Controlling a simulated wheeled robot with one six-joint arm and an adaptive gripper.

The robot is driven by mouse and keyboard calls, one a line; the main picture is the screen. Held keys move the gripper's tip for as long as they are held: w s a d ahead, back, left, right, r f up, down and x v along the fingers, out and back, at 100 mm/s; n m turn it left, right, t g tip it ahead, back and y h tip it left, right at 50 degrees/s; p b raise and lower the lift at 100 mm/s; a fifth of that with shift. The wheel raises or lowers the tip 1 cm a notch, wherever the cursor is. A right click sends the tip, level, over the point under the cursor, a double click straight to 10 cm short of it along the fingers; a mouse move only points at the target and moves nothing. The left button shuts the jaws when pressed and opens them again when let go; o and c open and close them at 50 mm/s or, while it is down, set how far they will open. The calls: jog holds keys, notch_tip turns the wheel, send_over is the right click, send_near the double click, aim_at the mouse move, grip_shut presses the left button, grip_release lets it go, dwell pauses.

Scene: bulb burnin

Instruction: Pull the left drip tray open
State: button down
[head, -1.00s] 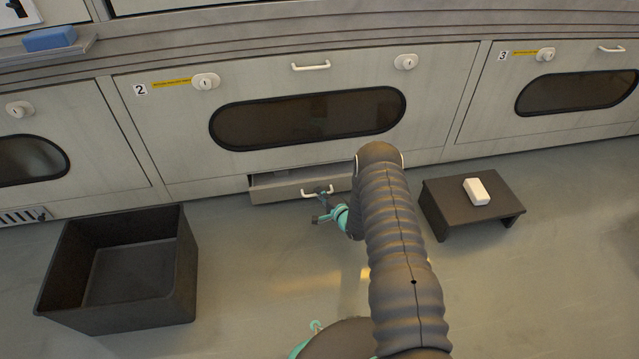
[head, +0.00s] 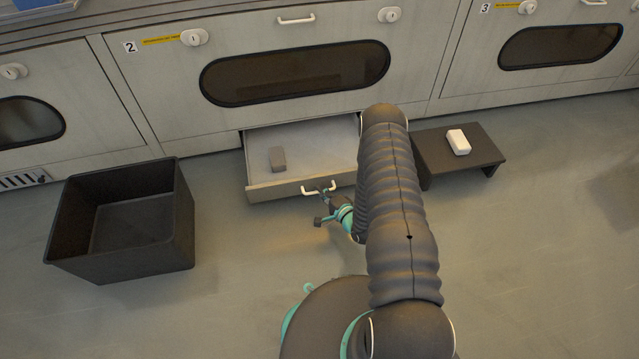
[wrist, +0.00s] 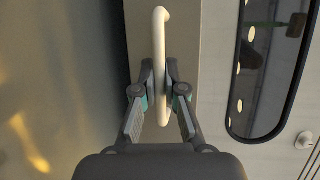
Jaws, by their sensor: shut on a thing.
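The drip tray (head: 320,150) is a pale, shallow drawer below the panel marked 2, and it stands well out from the cabinet. A small grey block (head: 277,159) lies inside it on the left. Its white bar handle (head: 308,191) is on the front face. My gripper (head: 326,196) is at the handle. In the wrist view the handle (wrist: 161,60) runs upright in the picture, between the two fingers of my gripper (wrist: 160,92), which are shut on it. My arm hides the tray's right end in the head view.
An open black bin (head: 125,225) stands on the floor left of the tray. A low dark stand (head: 480,160) with a white block (head: 458,142) on it is to the right. The floor directly before the tray is clear apart from my own body.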

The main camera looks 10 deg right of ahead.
jog(key=shift+s, duration=0.3)
jog(key=c, duration=1.5)
grip_release()
jog(key=v, duration=1.2)
jog(key=shift+r, duration=0.1)
